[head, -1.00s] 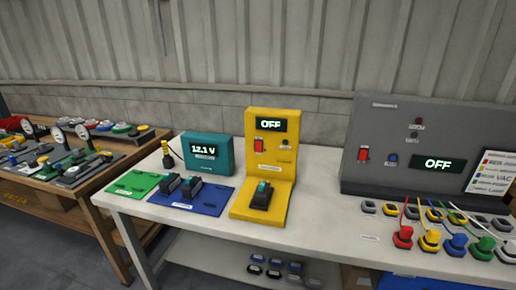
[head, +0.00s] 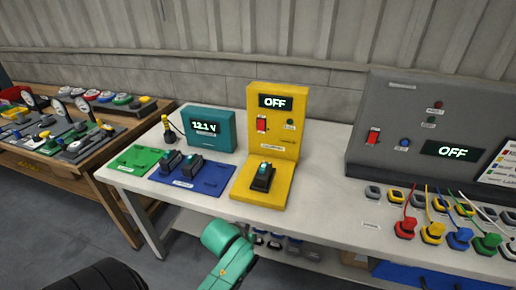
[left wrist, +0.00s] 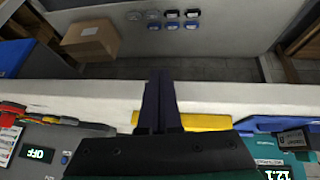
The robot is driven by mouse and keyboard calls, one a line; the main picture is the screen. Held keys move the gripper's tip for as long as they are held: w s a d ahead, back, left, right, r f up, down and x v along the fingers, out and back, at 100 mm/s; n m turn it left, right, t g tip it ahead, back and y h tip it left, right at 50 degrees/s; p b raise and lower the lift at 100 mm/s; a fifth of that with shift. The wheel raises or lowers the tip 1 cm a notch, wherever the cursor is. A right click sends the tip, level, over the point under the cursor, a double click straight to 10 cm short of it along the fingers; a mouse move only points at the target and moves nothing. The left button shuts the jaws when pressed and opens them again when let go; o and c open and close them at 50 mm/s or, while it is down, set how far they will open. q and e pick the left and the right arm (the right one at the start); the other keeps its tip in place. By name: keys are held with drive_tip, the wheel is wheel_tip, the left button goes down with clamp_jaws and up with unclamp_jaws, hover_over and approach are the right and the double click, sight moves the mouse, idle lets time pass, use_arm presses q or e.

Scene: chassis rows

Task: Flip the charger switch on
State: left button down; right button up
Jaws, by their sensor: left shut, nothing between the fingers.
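The yellow charger (head: 285,97) stands on the white bench, and its display (head: 275,102) reads OFF. A red switch (head: 262,125) is on the left of its upright panel; its rocker position is too small to tell. A black battery block (head: 263,177) with a green top sits on the charger's base. My left gripper (left wrist: 160,75) is shut and empty in the left wrist view, near the bench's front edge. A strip of the yellow charger (left wrist: 195,122) shows beside its fingers there. My right gripper is not in view.
A teal meter (head: 209,129) reading 12.1 V and a blue mat (head: 215,181) with two dark blocks stand left of the charger. A grey panel (head: 430,110) reading OFF and several coloured plugs are to the right. Bare bench lies between charger and panel.

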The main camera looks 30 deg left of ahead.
use_arm(q)
drive_tip(key=w+a+r+n+t, duration=0.1)
drive_tip(key=w+a+r+n, duration=0.1)
drive_tip(key=w+r, duration=0.1)
drive_tip(key=w+a+r+n+t+y, duration=0.1)
drive_tip(key=w+a+r+n+t, duration=0.1)
drive_tip(key=w+r+n, duration=0.1)
drive_tip(key=w+a+r+n+t, duration=0.1)
drive_tip(key=w+r+n, duration=0.2)
drive_tip(key=shift+w+a+t+y, duration=0.15)
drive_tip(key=shift+a+t+y, duration=0.15)
drive_tip(key=shift+a, duration=0.1)
drive_tip(key=w+a+r+n+t+y, duration=0.2)
drive_tip(key=w+a+r+n+t, duration=0.2)
drive_tip(key=r+n, duration=0.5)
drive_tip(key=w+a+n, duration=0.1)
drive_tip(key=w+a, duration=0.1)
drive_tip(key=a, duration=0.1)
drive_tip(key=shift+r+t+y, duration=0.3)
drive_tip(key=shift+r+y, duration=0.1)
